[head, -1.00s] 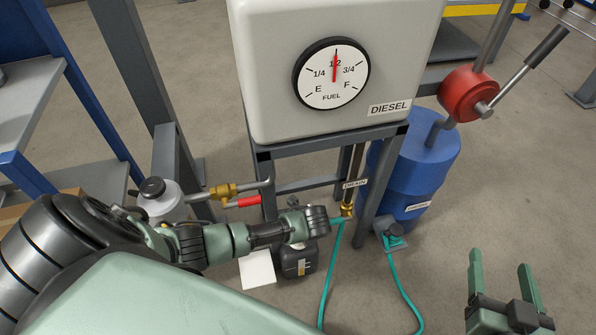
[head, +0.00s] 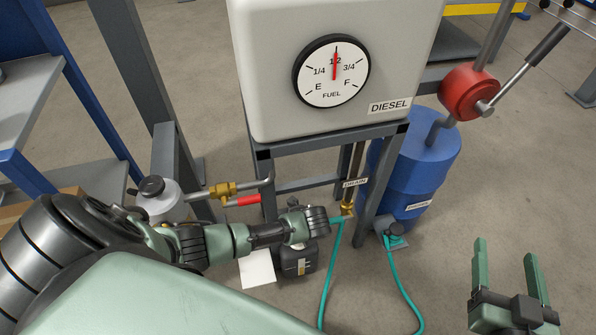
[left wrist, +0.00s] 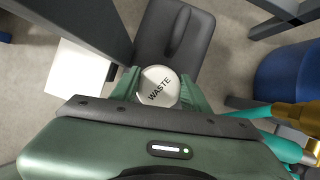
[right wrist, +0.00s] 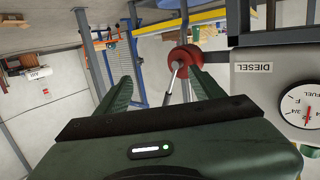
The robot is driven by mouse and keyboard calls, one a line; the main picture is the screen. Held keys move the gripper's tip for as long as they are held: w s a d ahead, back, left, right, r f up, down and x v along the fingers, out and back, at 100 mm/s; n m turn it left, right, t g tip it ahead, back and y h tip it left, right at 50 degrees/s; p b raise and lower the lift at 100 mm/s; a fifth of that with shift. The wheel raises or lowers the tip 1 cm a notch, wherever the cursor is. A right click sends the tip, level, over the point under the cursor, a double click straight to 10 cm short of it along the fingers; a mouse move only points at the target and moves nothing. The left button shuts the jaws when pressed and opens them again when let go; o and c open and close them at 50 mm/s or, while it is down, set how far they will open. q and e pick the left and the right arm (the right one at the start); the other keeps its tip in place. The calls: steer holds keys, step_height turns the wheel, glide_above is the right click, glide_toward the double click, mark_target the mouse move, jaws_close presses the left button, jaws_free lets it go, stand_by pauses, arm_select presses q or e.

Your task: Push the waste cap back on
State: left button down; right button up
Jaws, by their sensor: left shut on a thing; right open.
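The white waste cap (left wrist: 158,86), marked WASTE, sits between the fingers of my left gripper (left wrist: 160,92), which is shut on it. The black jug (left wrist: 174,40) is right below and beyond the cap in the left wrist view. I cannot tell whether the cap touches the jug's neck or how far it is seated. In the head view the jug (head: 298,262) stands on the floor under my left wrist, which hides the cap and fingers. My right gripper (head: 507,250) is open and empty at the lower right.
The diesel tank (head: 310,110) stands on a grey frame behind the jug. A drain pipe with a brass fitting (head: 347,208) and green hoses (head: 331,275) are right of it. A blue drum (head: 415,165) with a red pump is further right. A white sheet (head: 257,268) lies left of the jug.

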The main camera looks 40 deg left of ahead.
arm_select(q)
steer(key=shift+f, duration=0.1)
arm_select(e)
steer(key=shift+r, duration=0.2)
steer(key=shift+w+r, duration=0.1)
steer(key=shift+r, duration=0.05)
arm_select(q)
steer(key=c, duration=0.6)
jaws_free()
steer(key=shift+c, duration=0.2)
steer(key=p+v, duration=0.2)
steer(key=v, duration=0.1)
steer(key=shift+d+r, duration=0.1)
steer(key=shift+r, duration=0.15)
steer(key=shift+p+v, duration=1)
steer(key=shift+v, duration=1.1)
arm_select(e)
steer(key=s+d+f+g+h, duration=0.3)
steer(key=s+d+f+g, duration=0.2)
steer(key=s+f+g, duration=0.5)
steer(key=shift+s+d+f, duration=0.15)
steer(key=shift+s+f, duration=1.25)
steer(key=shift+f, duration=0.65)
arm_select(q)
steer(key=shift+s, duration=0.1)
